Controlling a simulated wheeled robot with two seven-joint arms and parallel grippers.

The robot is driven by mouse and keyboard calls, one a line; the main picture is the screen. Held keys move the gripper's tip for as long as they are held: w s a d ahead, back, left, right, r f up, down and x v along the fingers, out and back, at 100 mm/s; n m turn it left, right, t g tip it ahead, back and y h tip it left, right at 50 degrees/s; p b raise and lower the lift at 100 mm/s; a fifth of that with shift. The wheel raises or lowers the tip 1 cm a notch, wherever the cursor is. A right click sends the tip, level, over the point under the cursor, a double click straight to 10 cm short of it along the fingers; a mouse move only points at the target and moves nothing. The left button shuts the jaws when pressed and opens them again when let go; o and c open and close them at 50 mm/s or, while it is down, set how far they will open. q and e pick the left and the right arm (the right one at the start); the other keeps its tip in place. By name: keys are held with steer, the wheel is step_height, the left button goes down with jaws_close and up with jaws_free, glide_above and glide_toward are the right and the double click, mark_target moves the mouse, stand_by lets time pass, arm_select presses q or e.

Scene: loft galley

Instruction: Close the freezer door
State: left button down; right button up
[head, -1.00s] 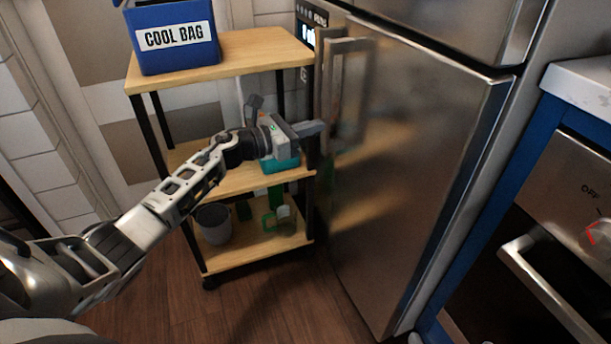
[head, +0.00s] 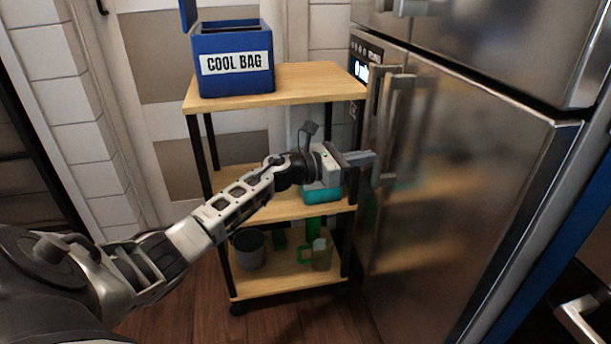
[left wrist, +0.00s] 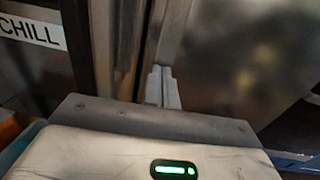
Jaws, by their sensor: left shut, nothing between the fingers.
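The tall stainless-steel fridge-freezer fills the right of the head view. Its large lower door (head: 460,190) has a vertical handle (head: 393,120) at its left edge; the upper door (head: 480,45) is above a dark seam. I cannot tell from a label which one is the freezer. The lower door looks about flush with the front or only slightly ajar. My left gripper (head: 372,163) is shut and empty, its fingertips at the lower door's left edge, below the handle's middle. In the left wrist view the fingers (left wrist: 162,88) lie close to the steel door face (left wrist: 240,50); contact is unclear.
A wooden shelf cart (head: 300,82) stands left of the fridge, with a blue cool bag (head: 234,62) on top and a teal item (head: 322,193), a grey bucket (head: 249,248) and a green jug (head: 317,255) lower down. An oven handle (head: 580,322) shows at lower right.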

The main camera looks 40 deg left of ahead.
arm_select(q)
steer(key=a+v, duration=0.1)
steer(key=v, duration=1.2)
steer(key=shift+w+a, duration=0.2)
steer(key=shift+a, duration=0.1)
